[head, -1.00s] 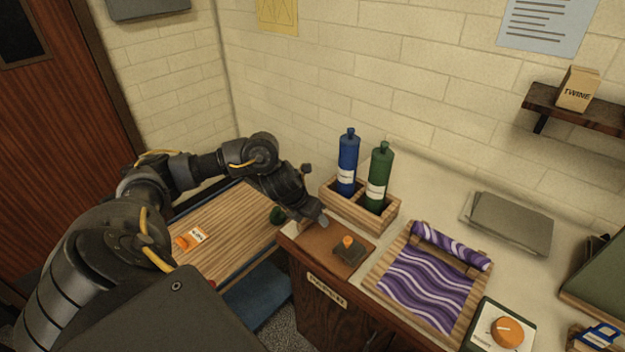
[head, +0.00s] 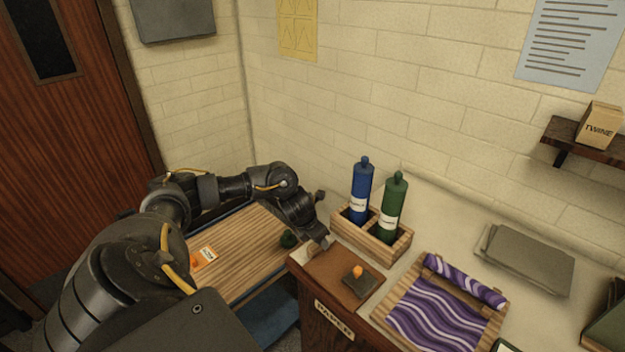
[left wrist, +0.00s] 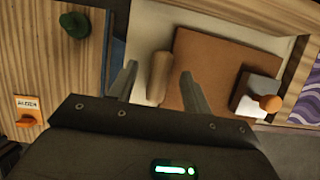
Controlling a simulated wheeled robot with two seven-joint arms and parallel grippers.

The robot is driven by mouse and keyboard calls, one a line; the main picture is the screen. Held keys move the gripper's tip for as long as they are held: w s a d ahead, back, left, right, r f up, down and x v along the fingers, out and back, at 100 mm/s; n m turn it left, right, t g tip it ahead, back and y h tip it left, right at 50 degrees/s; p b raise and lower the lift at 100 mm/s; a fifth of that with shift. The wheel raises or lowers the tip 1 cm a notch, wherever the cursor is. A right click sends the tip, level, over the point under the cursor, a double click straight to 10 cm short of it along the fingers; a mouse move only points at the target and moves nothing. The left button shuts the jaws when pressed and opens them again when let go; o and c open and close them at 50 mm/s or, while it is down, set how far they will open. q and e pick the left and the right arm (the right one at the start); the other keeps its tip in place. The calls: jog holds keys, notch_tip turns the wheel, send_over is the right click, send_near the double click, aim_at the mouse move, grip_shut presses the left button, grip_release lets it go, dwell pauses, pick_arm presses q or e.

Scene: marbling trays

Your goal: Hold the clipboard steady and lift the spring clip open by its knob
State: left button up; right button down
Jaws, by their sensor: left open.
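The brown clipboard (head: 342,272) lies flat at the near left corner of the counter. Its dark spring clip (head: 361,288) with an orange knob (head: 357,271) sits near the right side, apparently down; both also show in the left wrist view, the clip (left wrist: 245,98) and the knob (left wrist: 270,103). A tan rounded handle (left wrist: 160,80) stands at the clipboard's left side. My left gripper (left wrist: 158,72) is open, one finger on each side of this handle, with gaps visible. In the head view my left gripper (head: 320,241) is over the clipboard's left edge. My right gripper is not in view.
A wooden rack (head: 372,240) with a blue bottle (head: 361,190) and a green bottle (head: 392,208) stands behind the clipboard. A tray with purple marbled paper (head: 435,315) lies to the right. A lower wooden bench (head: 240,255) with a dark green knob (head: 288,239) is left.

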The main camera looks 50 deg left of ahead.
pick_arm(q)
jog(key=shift+x, duration=1.2)
jog(key=shift+c, duration=0.4)
grip_shut()
